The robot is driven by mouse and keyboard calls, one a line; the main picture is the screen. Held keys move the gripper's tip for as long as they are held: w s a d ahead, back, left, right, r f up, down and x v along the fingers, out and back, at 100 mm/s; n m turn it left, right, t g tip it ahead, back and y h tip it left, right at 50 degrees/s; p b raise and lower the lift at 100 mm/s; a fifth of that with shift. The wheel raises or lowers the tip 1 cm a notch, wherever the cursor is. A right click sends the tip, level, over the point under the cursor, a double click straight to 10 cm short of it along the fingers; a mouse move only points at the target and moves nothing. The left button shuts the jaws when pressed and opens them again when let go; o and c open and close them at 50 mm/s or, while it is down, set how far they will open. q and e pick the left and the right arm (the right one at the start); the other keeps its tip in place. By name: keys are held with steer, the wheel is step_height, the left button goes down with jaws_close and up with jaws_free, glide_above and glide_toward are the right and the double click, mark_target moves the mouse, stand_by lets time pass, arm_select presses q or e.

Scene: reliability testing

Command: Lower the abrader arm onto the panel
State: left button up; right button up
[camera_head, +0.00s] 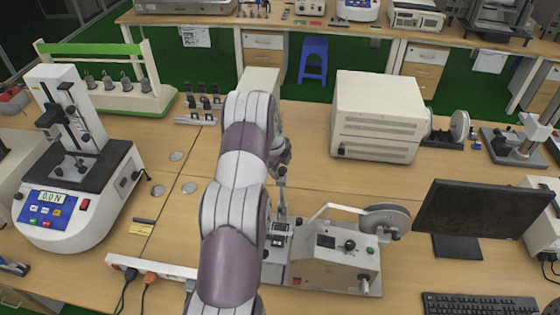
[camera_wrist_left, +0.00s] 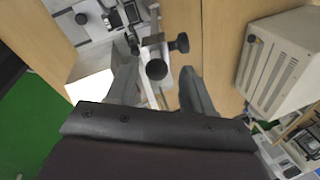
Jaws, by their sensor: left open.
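The abrader (camera_head: 340,258) is a pale bench machine with a dial and a grey wheel, at the lower middle in the head view. Its upright arm part (camera_head: 282,190) rises at the machine's left, beside my left arm. My left gripper (camera_head: 281,160) is above this part, partly hidden by my own arm. In the left wrist view the left gripper (camera_wrist_left: 158,68) is open, with a metal arm end and its dark round knob (camera_wrist_left: 157,69) between the fingers. Contact is not clear. I cannot make out the panel with certainty. My right gripper is out of view.
A beige box (camera_head: 378,118) stands behind the abrader, and a monitor (camera_head: 482,215) stands to its right. A force tester (camera_head: 80,170) is at the left. A white power strip (camera_head: 150,266) lies near the front. Bare tabletop shows left of my arm.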

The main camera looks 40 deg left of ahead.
arm_select(q)
steer(key=shift+s+d+f, duration=0.1)
steer(key=shift+s+d, duration=0.15)
steer(key=shift+d, duration=0.5)
steer(key=shift+f, duration=0.15)
steer(key=shift+w+a+f, duration=0.35)
steer(key=shift+a+f, duration=0.05)
steer(key=shift+a, duration=0.1)
steer(key=shift+a+f, duration=0.1)
steer(key=shift+a, duration=0.05)
steer(key=c, duration=0.9)
steer(key=shift+r, duration=0.2)
jaws_close()
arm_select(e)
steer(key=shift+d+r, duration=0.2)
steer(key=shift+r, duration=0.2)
